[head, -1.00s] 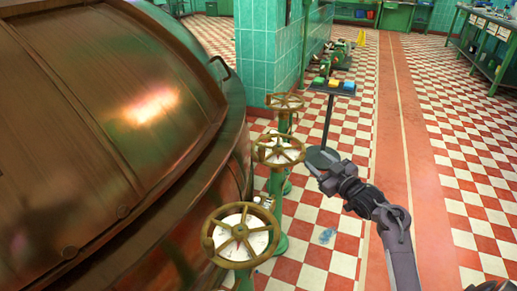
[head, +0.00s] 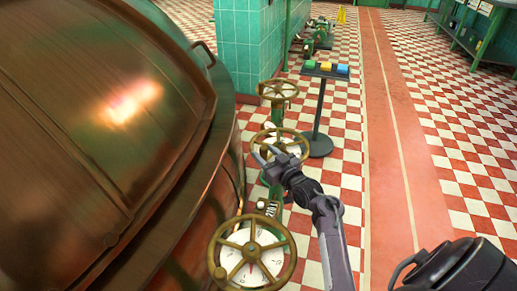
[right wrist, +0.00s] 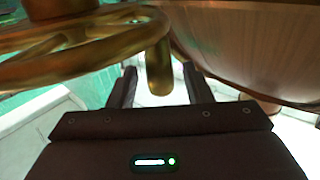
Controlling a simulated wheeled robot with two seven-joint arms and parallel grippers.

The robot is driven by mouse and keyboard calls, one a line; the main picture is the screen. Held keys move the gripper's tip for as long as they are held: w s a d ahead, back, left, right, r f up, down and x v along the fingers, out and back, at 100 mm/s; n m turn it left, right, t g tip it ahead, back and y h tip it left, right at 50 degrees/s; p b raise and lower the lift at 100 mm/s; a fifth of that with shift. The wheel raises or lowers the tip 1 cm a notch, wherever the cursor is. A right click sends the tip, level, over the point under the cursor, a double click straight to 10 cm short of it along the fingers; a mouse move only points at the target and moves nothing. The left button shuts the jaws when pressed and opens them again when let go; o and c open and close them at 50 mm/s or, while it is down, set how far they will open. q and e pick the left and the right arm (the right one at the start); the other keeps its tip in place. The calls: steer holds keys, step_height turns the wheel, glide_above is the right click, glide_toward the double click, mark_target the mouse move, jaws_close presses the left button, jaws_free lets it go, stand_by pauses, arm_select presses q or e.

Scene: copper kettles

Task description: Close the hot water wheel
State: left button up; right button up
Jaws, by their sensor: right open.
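Three brass handwheels stand in a row on green valve posts beside the copper kettle: a near wheel (head: 251,253), a middle wheel (head: 280,131) and a far wheel (head: 278,90). White dials show under the near and middle wheels. I cannot read which one is hot water. My right gripper (head: 262,156) is open at the near side of the middle wheel and covers part of it. In the right wrist view, a brass wheel (right wrist: 80,55) fills the upper left, and its downward peg (right wrist: 158,70) appears between the open fingers (right wrist: 160,87). Contact is unclear. My left gripper is out of view.
The large copper kettle (head: 110,130) fills the left side, close to the wheels. A black stand with coloured buttons (head: 326,68) stands beyond the middle wheel. A green tiled pillar (head: 241,45) rises behind. The checkered floor to the right is open.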

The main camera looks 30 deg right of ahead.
steer(key=shift+w+a, duration=0.1)
steer(key=shift+w, duration=1.6)
steer(key=shift+c, duration=0.3)
jaws_close()
